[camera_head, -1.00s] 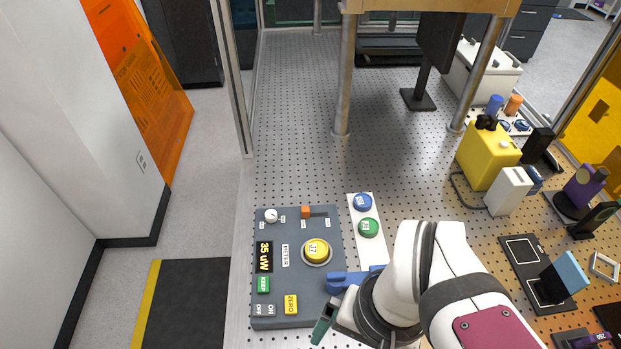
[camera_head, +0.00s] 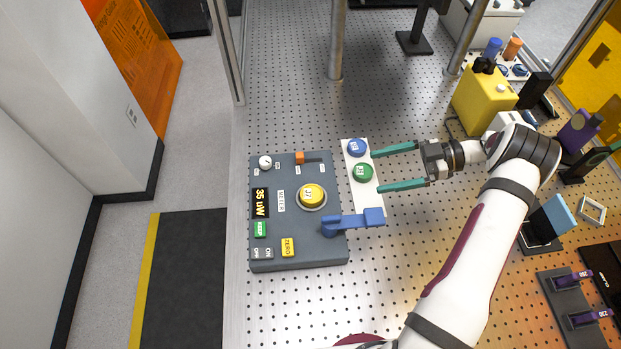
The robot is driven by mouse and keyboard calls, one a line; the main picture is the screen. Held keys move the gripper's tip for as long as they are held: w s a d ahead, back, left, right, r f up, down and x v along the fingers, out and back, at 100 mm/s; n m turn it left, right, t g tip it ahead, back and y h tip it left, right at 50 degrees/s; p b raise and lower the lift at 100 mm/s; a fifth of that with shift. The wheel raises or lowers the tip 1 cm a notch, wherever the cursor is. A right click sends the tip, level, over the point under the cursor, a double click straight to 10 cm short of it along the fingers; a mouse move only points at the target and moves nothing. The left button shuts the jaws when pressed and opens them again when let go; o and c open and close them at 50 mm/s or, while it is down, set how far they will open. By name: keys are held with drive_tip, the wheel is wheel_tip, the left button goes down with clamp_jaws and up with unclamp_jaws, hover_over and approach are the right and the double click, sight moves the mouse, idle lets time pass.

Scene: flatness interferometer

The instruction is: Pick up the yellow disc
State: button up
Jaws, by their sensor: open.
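The yellow disc (camera_head: 312,195), marked 37, sits in a round seat on the grey meter panel (camera_head: 270,218). My gripper (camera_head: 376,171) is open, its two green fingers pointing left. It is to the right of the disc and apart from it. The fingertips are over or beside the white strip (camera_head: 356,184), with the green disc (camera_head: 363,172) close to the gap between them. The blue disc (camera_head: 358,147) is just left of the upper fingertip. I cannot tell the gripper's height above the strip.
A blue lever (camera_head: 352,221) sticks out right from the panel, just below the yellow disc. An orange switch (camera_head: 300,158) and a white knob (camera_head: 265,162) are at the panel's top. A yellow box (camera_head: 482,98) stands at the upper right.

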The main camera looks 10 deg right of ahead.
sight(310, 194)
drive_tip(key=shift+g, duration=0.4)
drive_tip(key=x, duration=1)
drive_tip(key=s+x, duration=0.1)
drive_tip(key=x, duration=0.4)
drive_tip(key=shift+s+a+f, duration=0.1)
drive_tip(key=shift+a+f, duration=0.05)
drive_tip(key=shift+a, duration=0.2)
drive_tip(key=c, duration=1.5)
